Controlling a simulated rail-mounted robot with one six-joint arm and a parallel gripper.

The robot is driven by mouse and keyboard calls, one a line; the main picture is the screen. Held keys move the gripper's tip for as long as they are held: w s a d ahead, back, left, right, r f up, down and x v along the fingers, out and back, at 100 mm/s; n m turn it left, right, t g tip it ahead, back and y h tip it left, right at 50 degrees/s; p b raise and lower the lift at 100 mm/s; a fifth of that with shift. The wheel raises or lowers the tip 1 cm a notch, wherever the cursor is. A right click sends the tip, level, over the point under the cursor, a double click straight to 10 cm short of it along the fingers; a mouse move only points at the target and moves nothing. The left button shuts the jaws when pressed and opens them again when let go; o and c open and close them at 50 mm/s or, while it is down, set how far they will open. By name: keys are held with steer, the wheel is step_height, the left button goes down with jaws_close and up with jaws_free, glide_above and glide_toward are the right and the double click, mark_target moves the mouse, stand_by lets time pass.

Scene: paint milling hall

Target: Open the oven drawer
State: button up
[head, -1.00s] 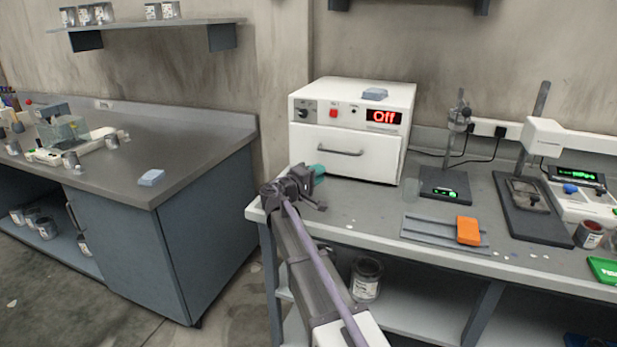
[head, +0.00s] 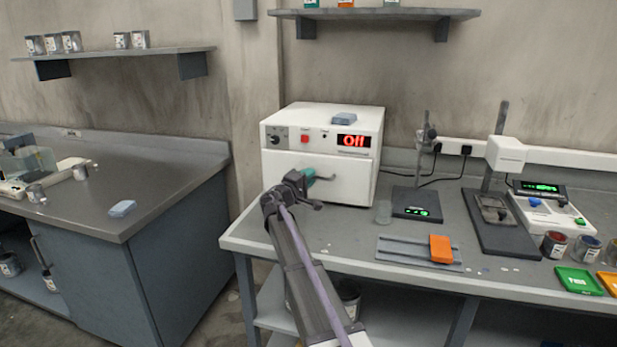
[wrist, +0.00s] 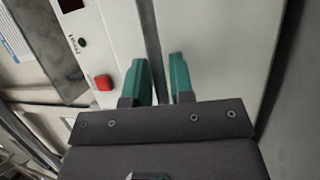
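The white oven (head: 345,121) stands on the grey bench, its red display reading "Off". Its drawer (head: 345,190) is shut, with a grey bar handle (head: 326,178) across its front. My gripper (head: 311,174) is in front of the drawer at the handle's left part, which it partly covers. In the wrist view, the two teal fingers of my gripper (wrist: 162,62) are apart with a narrow gap. They point at the oven front (wrist: 215,50), near the dark seam beside the panel with the red button. The handle cannot be made out between them there.
A blue-grey block (head: 344,118) lies on the oven top. To the right are a glass beaker (head: 383,212), a black scale (head: 416,203) and an orange block (head: 440,249) on a grey rail plate. A shelf (head: 375,14) hangs above.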

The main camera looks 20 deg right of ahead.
steer(key=shift+c, duration=0.5)
jaws_close()
steer(key=shift+s+a, duration=0.1)
steer(key=shift+s, duration=0.05)
